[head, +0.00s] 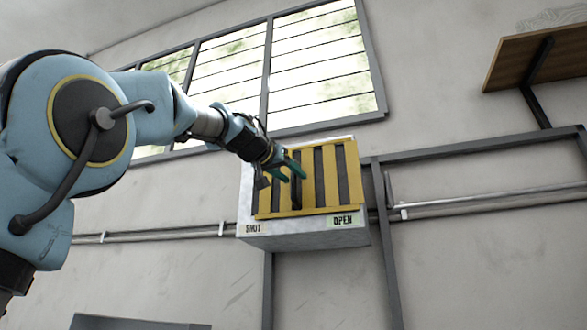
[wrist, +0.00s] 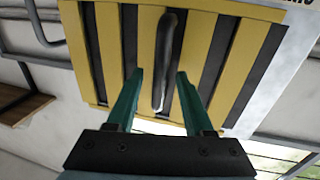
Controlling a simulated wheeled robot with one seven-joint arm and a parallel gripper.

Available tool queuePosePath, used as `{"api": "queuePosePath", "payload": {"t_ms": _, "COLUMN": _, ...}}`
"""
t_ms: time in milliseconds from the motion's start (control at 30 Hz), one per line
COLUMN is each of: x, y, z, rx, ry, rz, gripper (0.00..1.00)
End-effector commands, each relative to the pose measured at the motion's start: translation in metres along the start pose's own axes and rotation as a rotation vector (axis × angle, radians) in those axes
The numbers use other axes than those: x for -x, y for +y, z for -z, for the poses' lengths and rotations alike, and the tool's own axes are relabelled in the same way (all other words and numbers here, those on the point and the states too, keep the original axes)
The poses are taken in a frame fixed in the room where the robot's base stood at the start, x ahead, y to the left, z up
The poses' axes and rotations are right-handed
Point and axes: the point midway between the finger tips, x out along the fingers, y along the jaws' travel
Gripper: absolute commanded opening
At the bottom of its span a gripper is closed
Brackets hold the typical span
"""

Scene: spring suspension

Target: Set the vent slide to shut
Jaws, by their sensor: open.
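The vent slide (head: 325,175) is a yellow slatted plate with dark gaps between its slats, on the front of a pale wall box. The box's lower face reads SHUT at left and OPEN at right. A dark upright bar handle (head: 296,194) stands out from the slide, left of its middle. In the wrist view the handle (wrist: 166,60) runs lengthwise between my fingers. My gripper (head: 295,170) is open at the slide, with green fingers. In the wrist view my gripper (wrist: 160,76) has one finger on each side of the handle, with gaps visible.
The pale box (head: 300,238) is fixed to the wall below a barred window (head: 315,60). Grey rails (head: 480,205) run along the wall on both sides. A wooden shelf (head: 535,55) is at upper right. The wall below the box is mostly bare.

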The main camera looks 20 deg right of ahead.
Motion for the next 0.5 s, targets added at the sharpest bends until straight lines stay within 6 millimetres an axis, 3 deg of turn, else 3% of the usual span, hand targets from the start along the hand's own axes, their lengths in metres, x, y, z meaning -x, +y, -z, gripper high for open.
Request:
{"api": "queuePosePath", "payload": {"t_ms": 200, "x": -0.0140, "y": 0.0000, "z": 0.0004, "rx": 0.000, "ry": 0.000, "rz": 0.000, "gripper": 0.52}}
{"api": "queuePosePath", "payload": {"t_ms": 467, "x": -0.0147, "y": 0.0001, "z": -0.0008, "rx": 0.000, "ry": 0.001, "rz": 0.001, "gripper": 0.52}}
{"api": "queuePosePath", "payload": {"t_ms": 500, "x": -0.0147, "y": 0.0001, "z": -0.0008, "rx": 0.000, "ry": 0.001, "rz": 0.001, "gripper": 0.47}}
